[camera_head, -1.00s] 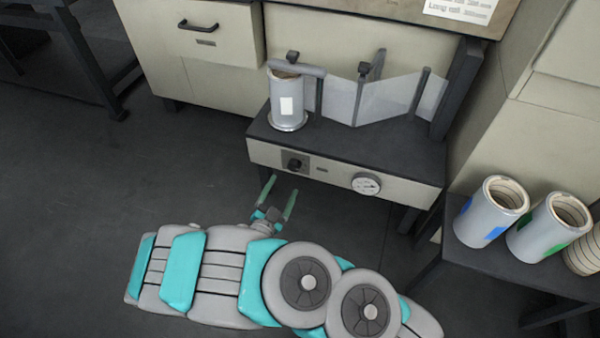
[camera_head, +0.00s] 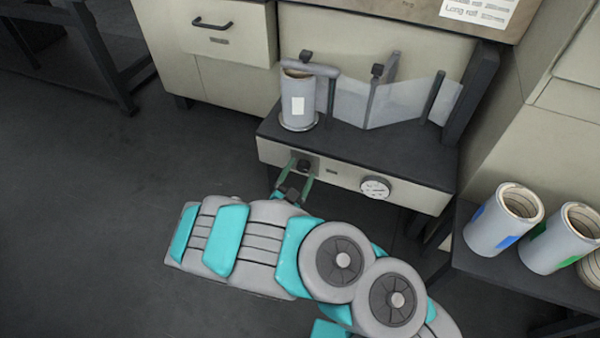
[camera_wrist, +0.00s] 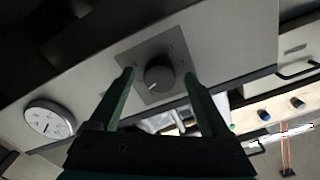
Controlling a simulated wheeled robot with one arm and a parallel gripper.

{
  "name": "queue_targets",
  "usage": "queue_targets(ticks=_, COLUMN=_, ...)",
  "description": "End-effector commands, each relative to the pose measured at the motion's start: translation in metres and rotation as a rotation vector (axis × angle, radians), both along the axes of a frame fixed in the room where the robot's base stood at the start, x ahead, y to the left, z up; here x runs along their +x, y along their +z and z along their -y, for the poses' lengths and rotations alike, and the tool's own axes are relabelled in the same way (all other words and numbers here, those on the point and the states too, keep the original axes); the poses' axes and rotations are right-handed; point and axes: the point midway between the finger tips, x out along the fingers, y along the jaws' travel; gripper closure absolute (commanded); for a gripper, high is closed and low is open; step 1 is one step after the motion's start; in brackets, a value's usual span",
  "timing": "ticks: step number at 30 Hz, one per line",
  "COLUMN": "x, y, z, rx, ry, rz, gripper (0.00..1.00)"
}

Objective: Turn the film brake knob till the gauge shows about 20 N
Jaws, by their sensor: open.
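The film brake knob (camera_head: 304,165) is a dark round knob on a grey plate on the front panel of the wrapper (camera_head: 350,177). In the wrist view the knob (camera_wrist: 159,74) has a pale pointer mark and sits between my fingertips. My gripper (camera_head: 296,172) is open, its two green fingers on either side of the knob; whether they touch it I cannot tell. In the wrist view my gripper (camera_wrist: 160,77) shows a gap on each side of the knob. The round white gauge (camera_head: 375,188) is right of the knob; it also shows in the wrist view (camera_wrist: 50,121), its reading too small to tell.
A film roll (camera_head: 298,104) stands on the wrapper's dark top, with film (camera_head: 395,105) running right past several posts. More rolls (camera_head: 503,220) stand on a side table (camera_head: 490,262) at the right. The floor at the left (camera_head: 100,210) is clear.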

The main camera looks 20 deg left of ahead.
Motion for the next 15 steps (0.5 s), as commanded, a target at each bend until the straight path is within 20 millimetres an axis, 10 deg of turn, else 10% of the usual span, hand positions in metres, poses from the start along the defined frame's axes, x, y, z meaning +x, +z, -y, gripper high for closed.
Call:
queue_targets(ticks=10, x=0.0026, y=0.0003, z=0.0004, rx=0.000, ry=0.000, rz=0.000, gripper=0.19)
queue_targets(ticks=15, x=0.0025, y=0.0003, z=0.0004, rx=0.000, ry=0.000, rz=0.000, gripper=0.38)
